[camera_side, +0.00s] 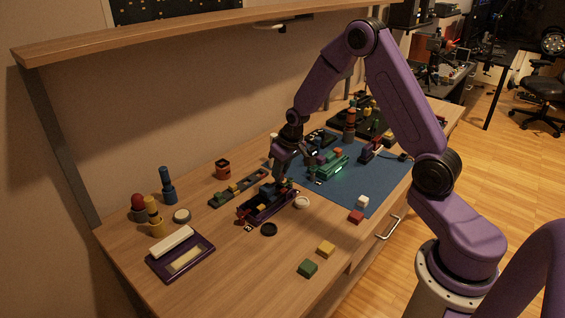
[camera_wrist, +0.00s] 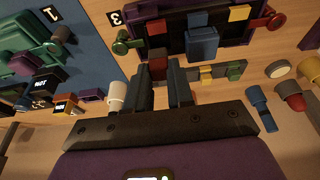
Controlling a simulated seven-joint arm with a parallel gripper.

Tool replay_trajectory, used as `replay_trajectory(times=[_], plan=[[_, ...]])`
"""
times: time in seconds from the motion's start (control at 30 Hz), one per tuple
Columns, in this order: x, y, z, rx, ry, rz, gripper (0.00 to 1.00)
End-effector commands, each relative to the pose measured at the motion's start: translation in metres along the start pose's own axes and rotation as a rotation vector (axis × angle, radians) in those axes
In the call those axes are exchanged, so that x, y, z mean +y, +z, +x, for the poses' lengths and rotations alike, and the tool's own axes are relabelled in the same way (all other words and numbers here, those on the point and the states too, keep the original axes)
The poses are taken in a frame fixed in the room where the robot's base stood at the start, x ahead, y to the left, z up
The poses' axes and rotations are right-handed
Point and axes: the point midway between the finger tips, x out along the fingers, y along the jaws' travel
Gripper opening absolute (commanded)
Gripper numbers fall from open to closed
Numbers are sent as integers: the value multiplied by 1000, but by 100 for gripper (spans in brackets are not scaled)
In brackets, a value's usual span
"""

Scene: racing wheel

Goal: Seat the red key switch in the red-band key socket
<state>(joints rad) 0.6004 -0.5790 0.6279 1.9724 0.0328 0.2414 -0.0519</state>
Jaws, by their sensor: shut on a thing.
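My gripper (camera_wrist: 159,78) is shut on a small dark red block, the red key switch (camera_wrist: 158,66), whose top shows between the fingers in the wrist view. In the side view my gripper (camera_side: 279,176) is low over the bench, behind the purple base (camera_side: 257,213), and its fingers hide the switch. The purple base (camera_wrist: 180,40), beside a "3" label, fills the top of the wrist view. It carries a red part (camera_wrist: 156,28), a blue block and a yellow block. The red part is just beyond the held switch. I cannot tell whether it is the red-band socket.
A dark strip with yellow and green blocks (camera_side: 238,190) lies left of my gripper. A green base (camera_side: 328,164) stands on the blue mat (camera_side: 345,190). The front bench has free room.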

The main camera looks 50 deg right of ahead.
Motion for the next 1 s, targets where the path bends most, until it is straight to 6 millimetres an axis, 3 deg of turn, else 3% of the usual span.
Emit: replay_trajectory(times=[0.3,1.0], plan=[[-3,2,13,0,0,1,0],[-3,2,14,0,0,1,0]])
